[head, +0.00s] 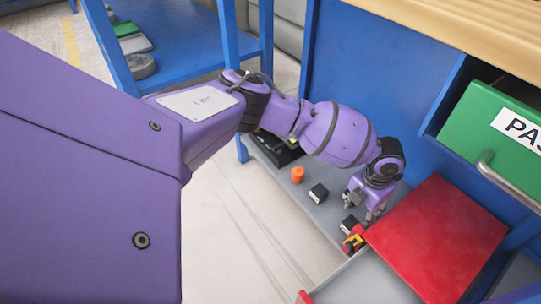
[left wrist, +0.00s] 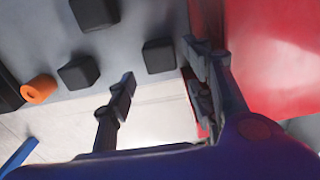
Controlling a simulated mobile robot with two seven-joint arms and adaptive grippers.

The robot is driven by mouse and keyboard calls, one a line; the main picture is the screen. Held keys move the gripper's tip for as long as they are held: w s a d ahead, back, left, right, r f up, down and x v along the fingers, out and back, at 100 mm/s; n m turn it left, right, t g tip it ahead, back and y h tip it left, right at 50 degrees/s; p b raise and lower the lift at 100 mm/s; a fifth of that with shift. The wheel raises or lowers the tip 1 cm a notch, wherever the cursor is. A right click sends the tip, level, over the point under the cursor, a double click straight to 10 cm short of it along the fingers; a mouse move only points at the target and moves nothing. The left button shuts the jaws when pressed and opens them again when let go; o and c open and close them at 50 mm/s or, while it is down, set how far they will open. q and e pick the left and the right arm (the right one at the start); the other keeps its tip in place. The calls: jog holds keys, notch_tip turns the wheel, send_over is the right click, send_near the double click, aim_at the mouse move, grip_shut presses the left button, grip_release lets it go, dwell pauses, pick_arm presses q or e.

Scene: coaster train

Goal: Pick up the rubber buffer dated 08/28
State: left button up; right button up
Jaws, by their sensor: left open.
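Small black blocks, which look like rubber buffers, sit on a grey lower shelf (head: 320,219). In the head view one block (head: 318,193) stands left of my left gripper and another (head: 349,226) is just below it. Both show pale label patches, but no date is readable. In the left wrist view three blocks show: one at the top (left wrist: 95,13), one at left (left wrist: 78,72), and one (left wrist: 159,55) just beyond the gap between the fingers. My left gripper (head: 363,210) points down over the shelf, open and empty; its spread fingers also show in the left wrist view (left wrist: 160,88).
An orange cylinder (head: 297,174) lies farther back on the shelf, near a black case (head: 275,148). A red panel (head: 440,235) is close to the gripper's right. A yellow-and-red item (head: 353,242) sits at the shelf's front. A green drawer (head: 490,135) is at right.

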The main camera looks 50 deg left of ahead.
aim_at(353, 222)
pick_arm(q)
notch_tip(353, 222, down, 6)
jog(key=b, duration=0.2)
jog(key=shift+s+f+b, duration=0.1)
jog(key=shift+f+b, duration=0.05)
jog(key=shift+b, duration=0.25)
jog(key=shift+f, duration=0.45)
jog(key=shift+r, duration=0.1)
pick_arm(e)
jog(key=x, duration=0.2)
jog(key=shift+w+a+f, duration=0.1)
jog(key=shift+w+f, duration=0.2)
jog(key=shift+w, duration=0.05)
jog(key=shift+s, duration=0.1)
pick_arm(q)
jog(key=shift+r, duration=0.1)
jog(key=c, duration=1)
pick_arm(e)
jog(key=shift+s, duration=0.2)
